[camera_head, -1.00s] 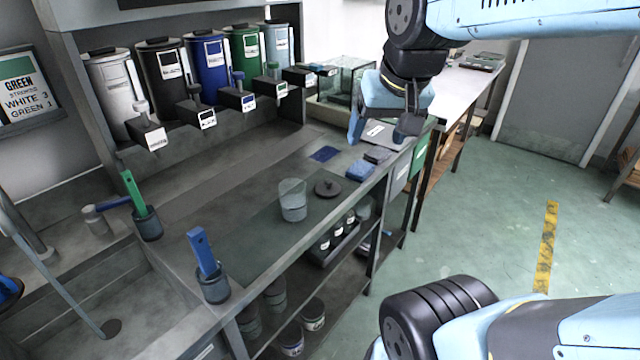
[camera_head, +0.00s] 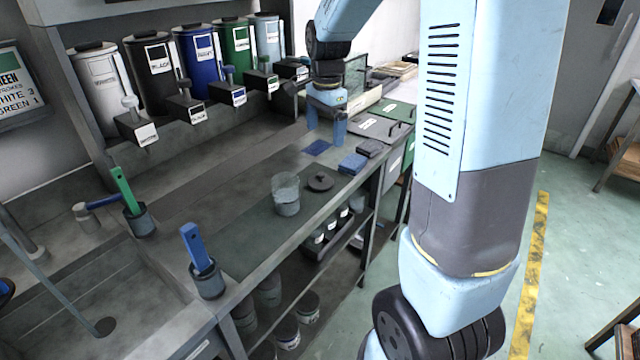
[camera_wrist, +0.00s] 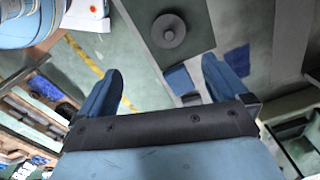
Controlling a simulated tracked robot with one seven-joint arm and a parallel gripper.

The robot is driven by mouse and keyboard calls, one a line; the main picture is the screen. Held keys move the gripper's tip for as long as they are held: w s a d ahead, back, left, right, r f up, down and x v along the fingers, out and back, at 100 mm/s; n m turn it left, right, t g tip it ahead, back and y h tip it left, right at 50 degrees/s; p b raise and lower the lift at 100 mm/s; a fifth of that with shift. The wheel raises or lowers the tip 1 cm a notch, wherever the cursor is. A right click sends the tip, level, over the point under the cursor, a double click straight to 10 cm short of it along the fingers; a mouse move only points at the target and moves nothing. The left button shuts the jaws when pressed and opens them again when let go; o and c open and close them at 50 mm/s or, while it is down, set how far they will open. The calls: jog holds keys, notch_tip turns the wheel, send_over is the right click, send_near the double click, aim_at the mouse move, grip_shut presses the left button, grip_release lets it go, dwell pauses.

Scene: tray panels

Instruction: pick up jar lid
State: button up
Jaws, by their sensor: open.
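The jar lid (camera_head: 320,182) is a dark round disc with a small knob. It lies flat on the grey bench in the head view, just right of the clear jar (camera_head: 286,192). In the wrist view the lid (camera_wrist: 168,31) shows near the top, beyond the fingertips and between their lines. My gripper (camera_head: 326,132) is open and empty above the far part of the bench, behind the lid and apart from it. In the wrist view my gripper (camera_wrist: 162,66) shows both blue fingers spread wide.
Blue cloths (camera_head: 353,163) and a dark folded cloth (camera_head: 371,148) lie near the bench edge behind the lid. A flat blue square (camera_head: 317,147) lies nearby. Cups with a blue-handled tool (camera_head: 196,248) and a green-handled tool (camera_head: 124,190) stand at left. Paint dispensers (camera_head: 152,75) line the back.

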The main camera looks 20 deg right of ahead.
notch_tip(320, 180, down, 3)
jog(key=w+m, duration=0.1)
jog(key=w, duration=0.1)
send_over(321, 174)
jog(key=shift+m, duration=0.3)
jog(key=f, duration=0.7)
jog(key=shift+s+d+f, duration=0.1)
jog(key=shift+s+f, duration=0.15)
jog(key=shift+f, duration=0.1)
jog(key=shift+w+f, duration=0.15)
jog(key=shift+f, duration=1.3)
jog(key=shift+w+f, duration=0.1)
jog(key=shift+f, duration=1.3)
jog(key=shift+c, duration=0.3)
jog(key=c, duration=0.9)
jog(key=shift+o, duration=0.2)
